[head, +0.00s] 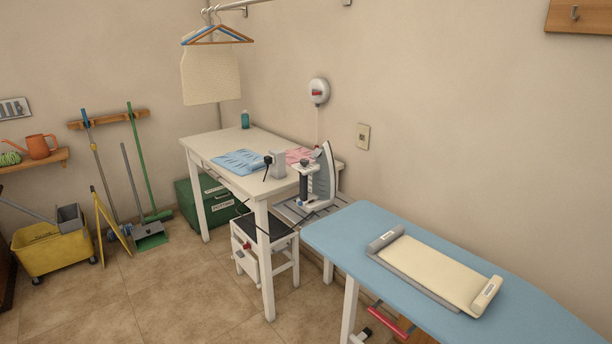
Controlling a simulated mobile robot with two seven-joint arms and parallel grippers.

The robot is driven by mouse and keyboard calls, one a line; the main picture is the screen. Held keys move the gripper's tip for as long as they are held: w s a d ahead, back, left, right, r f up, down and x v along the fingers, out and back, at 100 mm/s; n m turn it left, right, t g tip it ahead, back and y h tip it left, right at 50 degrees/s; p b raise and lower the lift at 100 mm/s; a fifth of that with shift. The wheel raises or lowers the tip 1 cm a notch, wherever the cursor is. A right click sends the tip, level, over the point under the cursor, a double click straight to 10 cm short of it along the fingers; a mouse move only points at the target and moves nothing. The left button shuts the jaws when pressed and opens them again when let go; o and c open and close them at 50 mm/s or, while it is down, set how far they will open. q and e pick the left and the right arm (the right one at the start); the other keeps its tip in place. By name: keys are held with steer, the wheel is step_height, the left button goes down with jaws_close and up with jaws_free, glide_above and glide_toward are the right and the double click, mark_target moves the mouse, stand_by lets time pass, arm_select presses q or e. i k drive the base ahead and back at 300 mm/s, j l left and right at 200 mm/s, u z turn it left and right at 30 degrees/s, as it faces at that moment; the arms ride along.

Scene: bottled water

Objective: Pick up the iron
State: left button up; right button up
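The iron (326,178) stands upright in the head view, with its pale grey soleplate towards the right and its dark handle to the left. It is on or just above a metal rest (293,211) between the white table and the blue ironing board. Its exact contact with the rest is hard to tell. A thin dark cord runs near its base and in front of the table. Neither of my grippers is in view.
The ironing board (345,238) at the right bears a cream pad (440,268). The white table (228,140) holds folded blue cloth (240,161) and a grey block (278,164). A stool (265,235) stands below. Open floor lies left, before a yellow bucket (52,252).

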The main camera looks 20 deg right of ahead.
mark_target(319, 178)
steer(key=i+z, duration=0.2)
steer(key=i, duration=0.2)
steer(key=i+j+z, duration=0.15)
steer(key=i, duration=0.25)
steer(key=i+j+z, duration=0.2)
steer(key=i, duration=0.2)
steer(key=i+j+z, duration=0.6)
steer(key=i, duration=0.2)
steer(key=k+j+z, duration=0.15)
steer(key=z, duration=0.3)
steer(key=k+j+z, duration=0.1)
steer(key=k+z, duration=0.15)
steer(key=z, duration=0.2)
